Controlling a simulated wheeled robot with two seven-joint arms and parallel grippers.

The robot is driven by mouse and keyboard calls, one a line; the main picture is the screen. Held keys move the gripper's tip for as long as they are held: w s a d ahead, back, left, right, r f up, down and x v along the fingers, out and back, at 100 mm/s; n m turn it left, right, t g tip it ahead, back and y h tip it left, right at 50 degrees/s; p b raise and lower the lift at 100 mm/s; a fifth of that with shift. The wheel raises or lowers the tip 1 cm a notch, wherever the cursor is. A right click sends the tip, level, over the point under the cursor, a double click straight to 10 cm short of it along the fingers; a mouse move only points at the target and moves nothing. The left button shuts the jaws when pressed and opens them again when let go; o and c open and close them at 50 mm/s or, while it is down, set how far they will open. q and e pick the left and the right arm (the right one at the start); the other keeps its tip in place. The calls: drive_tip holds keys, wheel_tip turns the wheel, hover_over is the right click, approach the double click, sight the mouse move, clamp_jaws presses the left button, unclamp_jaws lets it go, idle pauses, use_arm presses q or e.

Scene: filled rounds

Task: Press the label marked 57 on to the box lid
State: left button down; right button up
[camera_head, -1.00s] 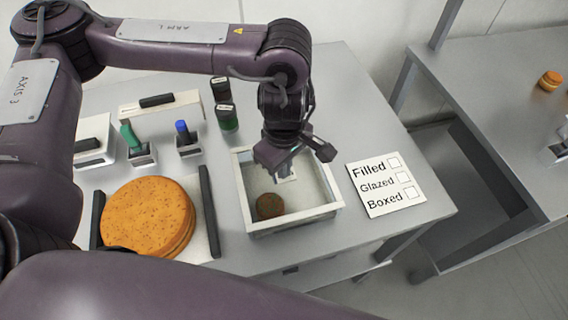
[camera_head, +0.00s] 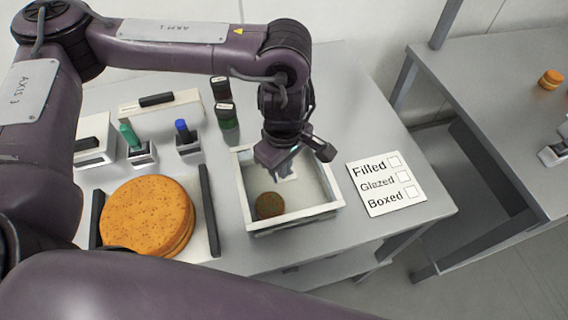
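My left gripper (camera_head: 287,168) points down over an open white-rimmed tray (camera_head: 292,222) in the head view. Its fingertips are small and partly hidden by the gripper body, so I cannot tell whether they are open or shut, or hold anything. A small brown round (camera_head: 269,206) lies in the tray at the near left, apart from the gripper. I cannot make out a label marked 57 or a box lid. My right gripper is not in view.
A stack of large orange-brown rounds (camera_head: 147,216) sits left of the tray between dark bars. Green (camera_head: 130,136) and blue (camera_head: 182,130) items in holders and dark jars (camera_head: 227,116) stand behind. A Filled/Glazed/Boxed card (camera_head: 384,184) lies right. Another table (camera_head: 500,90) stands farther right.

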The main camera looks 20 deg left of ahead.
use_arm(q)
wheel_tip(320, 180, up, 8)
drive_tip(key=p, duration=0.7)
idle(0.3)
drive_tip(key=shift+f, duration=0.1)
idle(0.4)
